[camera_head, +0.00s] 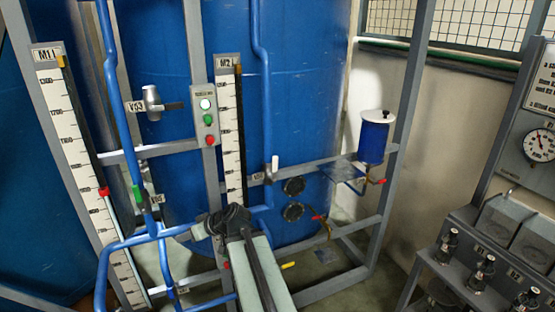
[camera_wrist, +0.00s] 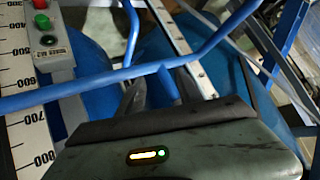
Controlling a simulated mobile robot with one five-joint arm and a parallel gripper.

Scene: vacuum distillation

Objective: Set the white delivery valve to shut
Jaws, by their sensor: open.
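A white valve handle (camera_head: 275,166) stands upright along the blue vertical pipe, right of the M2 scale, in the head view. A small label plate sits at its left; its lettering is too small to read. I take it for the delivery valve. My gripper (camera_head: 225,222) is below and left of this handle, in front of the lower frame, apart from it. The white handle cannot be made out in the wrist view.
A blue pipe (camera_wrist: 120,75) crosses close to my fingers in the wrist view. The button box (camera_head: 206,115) and M2 scale (camera_head: 230,130) stand left of the valve. A blue container (camera_head: 374,138) is at the right, and red-handled valves sit lower on the frame.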

